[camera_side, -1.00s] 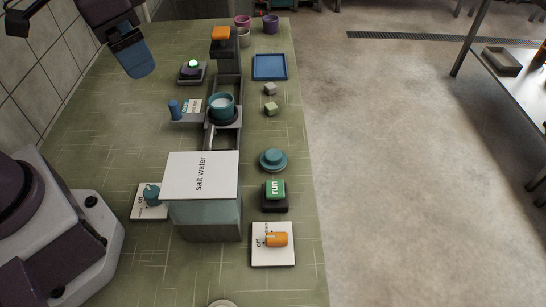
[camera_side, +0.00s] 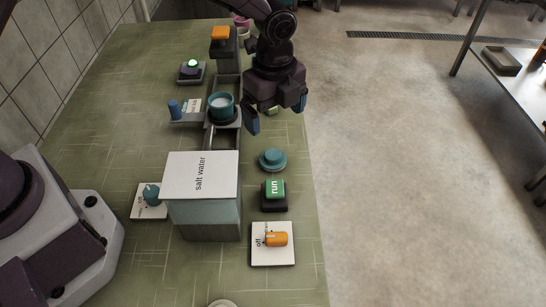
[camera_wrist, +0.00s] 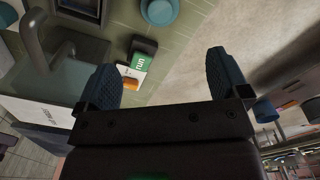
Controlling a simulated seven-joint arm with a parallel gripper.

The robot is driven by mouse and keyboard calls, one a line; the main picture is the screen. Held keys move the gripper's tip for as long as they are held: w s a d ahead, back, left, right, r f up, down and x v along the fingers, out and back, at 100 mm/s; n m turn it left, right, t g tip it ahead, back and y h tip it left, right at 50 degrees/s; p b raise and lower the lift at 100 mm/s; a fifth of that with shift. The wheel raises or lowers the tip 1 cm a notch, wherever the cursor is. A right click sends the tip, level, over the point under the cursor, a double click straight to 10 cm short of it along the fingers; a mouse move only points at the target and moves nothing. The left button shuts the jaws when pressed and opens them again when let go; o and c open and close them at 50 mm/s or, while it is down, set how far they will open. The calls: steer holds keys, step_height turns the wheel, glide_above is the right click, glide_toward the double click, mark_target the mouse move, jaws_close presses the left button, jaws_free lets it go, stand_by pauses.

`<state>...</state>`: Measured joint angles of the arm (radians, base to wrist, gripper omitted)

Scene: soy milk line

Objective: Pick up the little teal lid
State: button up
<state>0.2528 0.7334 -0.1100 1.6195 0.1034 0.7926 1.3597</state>
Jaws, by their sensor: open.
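The little teal lid (camera_side: 272,160) is round with a raised knob and lies flat on the green table near its right edge. It also shows at the top of the wrist view (camera_wrist: 160,11). My gripper (camera_side: 276,124) is open, its two blue fingers spread, above and just behind the lid in the side view. In the wrist view the space between the fingertips (camera_wrist: 168,68) is empty. The gripper is apart from the lid. My arm hides part of the table behind it.
A green run button (camera_side: 274,189) stands just in front of the lid, with an orange knob (camera_side: 277,239) on a white plate beyond. The salt water tank (camera_side: 205,215) is to the left. A teal cup (camera_side: 221,105) stands on the line. The table's right edge is close to the lid.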

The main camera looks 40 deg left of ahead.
mark_target(273, 154)
step_height(273, 154, down, 8)
steer(key=shift+r, duration=0.25)
steer(key=shift+w+a+f, duration=0.1)
steer(key=shift+a+f, duration=0.05)
steer(key=shift+f, duration=1.2)
steer(key=shift+a+f, duration=0.1)
steer(key=shift+f, duration=1.25)
steer(key=shift+c, duration=0.4)
steer(key=c, duration=0.9)
